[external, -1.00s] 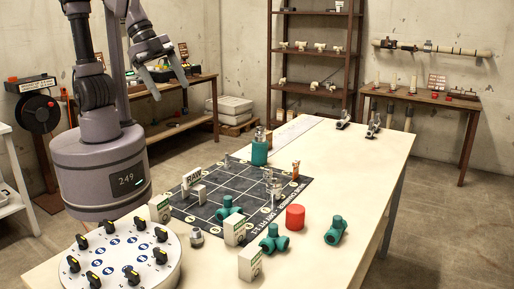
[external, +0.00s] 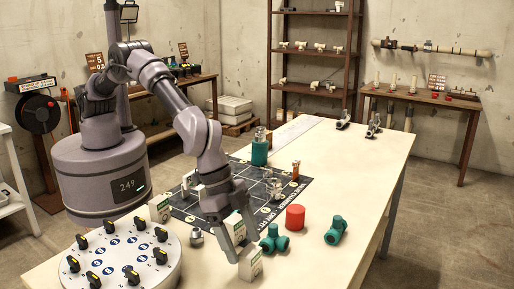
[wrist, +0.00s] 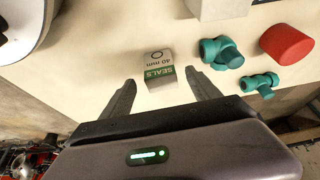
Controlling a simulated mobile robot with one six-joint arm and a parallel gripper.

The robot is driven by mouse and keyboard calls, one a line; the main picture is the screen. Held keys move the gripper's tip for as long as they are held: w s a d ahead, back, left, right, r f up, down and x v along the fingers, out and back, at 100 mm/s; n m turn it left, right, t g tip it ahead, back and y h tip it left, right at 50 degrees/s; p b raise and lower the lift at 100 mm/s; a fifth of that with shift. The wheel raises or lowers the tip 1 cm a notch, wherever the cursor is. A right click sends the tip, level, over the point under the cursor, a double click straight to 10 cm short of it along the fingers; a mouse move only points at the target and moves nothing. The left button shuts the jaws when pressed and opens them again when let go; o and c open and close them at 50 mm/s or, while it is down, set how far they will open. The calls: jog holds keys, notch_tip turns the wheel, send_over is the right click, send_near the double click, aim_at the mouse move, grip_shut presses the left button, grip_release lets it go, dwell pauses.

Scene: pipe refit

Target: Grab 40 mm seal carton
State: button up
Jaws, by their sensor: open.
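The 40 mm seal carton (wrist: 160,67) is a small white box with a green SEALS band, standing on the table. In the wrist view it lies ahead of and between the two fingers of my gripper (wrist: 162,92), with gaps on both sides. In the external view the carton (external: 250,265) is at the table's near edge, partly covered by my gripper (external: 238,248). My gripper is open and empty, with its fingers pointing down close to the carton.
Green pipe fittings (external: 273,239) and (external: 336,231) and a red cylinder (external: 295,217) stand to the right. Another white carton (external: 233,226) is just behind my gripper. A round white dial plate (external: 120,262) is at left.

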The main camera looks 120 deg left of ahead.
aim_at(246, 249)
jog(key=b+x, duration=0.2)
jog(key=x, duration=0.3)
jog(key=shift+w+f, duration=0.15)
jog(key=shift+f, duration=0.1)
jog(key=shift+r, duration=0.1)
jog(key=shift+r, duration=0.1)
jog(key=c, duration=1.4)
